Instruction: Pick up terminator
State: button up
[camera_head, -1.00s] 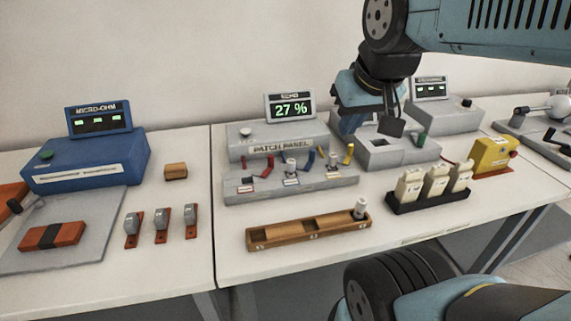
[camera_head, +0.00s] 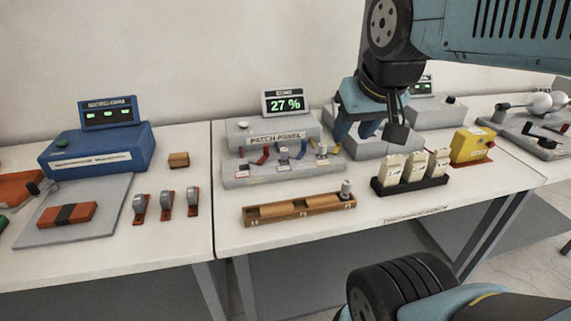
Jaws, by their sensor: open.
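A small grey cylinder (camera_head: 346,189), which looks like the terminator, stands upright in the right end compartment of a long wooden tray (camera_head: 272,220). Similar small plugs sit on the grey patch panel (camera_head: 290,175) behind the tray. My gripper (camera_head: 355,128) points down above and behind the tray, just right of the patch panel. It is open with nothing seen between its fingers, and it is apart from the cylinder. It partly hides a grey box behind it.
A black rack (camera_head: 409,187) with several cream blocks stands right of the tray. A yellow box (camera_head: 471,145) stands beyond it. A blue micro-ohm meter (camera_head: 97,152) and three switch-like pieces (camera_head: 166,205) stand left. The table's front strip is clear.

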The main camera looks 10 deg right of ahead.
aim_at(284, 151)
jog(key=u, duration=0.15)
jog(key=k, duration=0.2)
jog(key=z, duration=0.35)
jog(key=i, duration=0.1)
jog(key=u, duration=2.45)
jog(key=k, duration=1.3)
jog(key=z, duration=0.55)
jog(key=i, duration=1)
jog(key=z, duration=0.05)
